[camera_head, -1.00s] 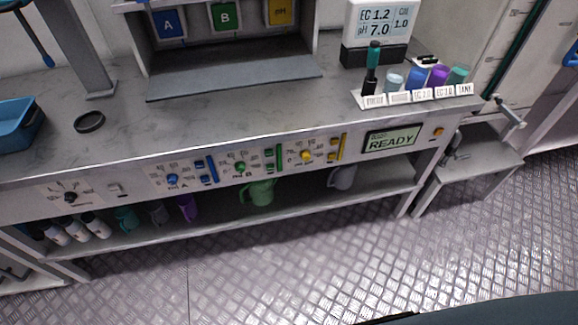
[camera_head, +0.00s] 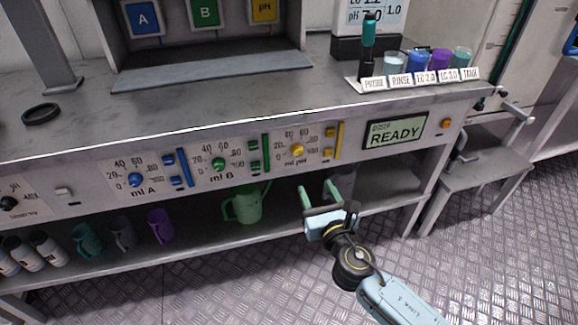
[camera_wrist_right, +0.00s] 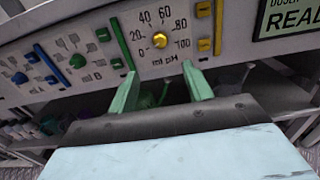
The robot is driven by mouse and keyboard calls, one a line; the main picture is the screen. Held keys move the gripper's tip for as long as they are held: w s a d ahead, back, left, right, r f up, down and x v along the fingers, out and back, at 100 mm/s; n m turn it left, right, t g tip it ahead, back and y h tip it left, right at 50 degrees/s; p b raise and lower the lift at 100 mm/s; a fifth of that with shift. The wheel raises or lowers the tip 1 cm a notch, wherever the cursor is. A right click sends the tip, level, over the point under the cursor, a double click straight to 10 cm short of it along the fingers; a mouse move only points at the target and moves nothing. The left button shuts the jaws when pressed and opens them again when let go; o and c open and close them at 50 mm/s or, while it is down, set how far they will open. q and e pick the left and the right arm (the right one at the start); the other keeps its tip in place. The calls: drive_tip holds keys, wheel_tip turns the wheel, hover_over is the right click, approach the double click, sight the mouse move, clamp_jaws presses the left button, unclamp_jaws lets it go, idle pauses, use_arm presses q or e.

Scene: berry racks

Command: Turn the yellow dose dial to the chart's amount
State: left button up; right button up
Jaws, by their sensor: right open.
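The yellow dose dial (camera_head: 297,151) sits on the front panel under a scale marked ml pH. My right gripper (camera_head: 321,191) is open and empty, below the panel and apart from the dial. Its two green fingers also show in the right wrist view (camera_wrist_right: 160,82). No chart can be made out in these views. My left gripper is not in view.
A blue dial (camera_head: 136,180) and a green dial (camera_head: 218,164) sit left on the panel. A display (camera_head: 395,134) reads READY. Yellow switches (camera_head: 329,146) are right of the yellow dial. A green jug (camera_head: 245,206) stands on the shelf below. Labelled cups (camera_head: 417,62) stand on the counter.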

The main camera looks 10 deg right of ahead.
sight(299, 154)
drive_tip(key=w+b, duration=0.1)
drive_tip(key=w, duration=0.4)
drive_tip(key=w+b, duration=0.1)
drive_tip(key=w, duration=0.4)
drive_tip(key=shift+w+a, duration=0.2)
drive_tip(key=shift+w, duration=0.05)
drive_tip(key=shift+w+b, duration=0.5)
drive_tip(key=shift+w, duration=0.75)
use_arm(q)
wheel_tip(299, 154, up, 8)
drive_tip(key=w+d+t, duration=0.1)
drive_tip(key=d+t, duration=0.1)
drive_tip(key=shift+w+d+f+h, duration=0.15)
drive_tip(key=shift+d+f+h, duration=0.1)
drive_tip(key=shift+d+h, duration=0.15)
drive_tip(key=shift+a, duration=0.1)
use_arm(e)
drive_tip(key=c, duration=1)
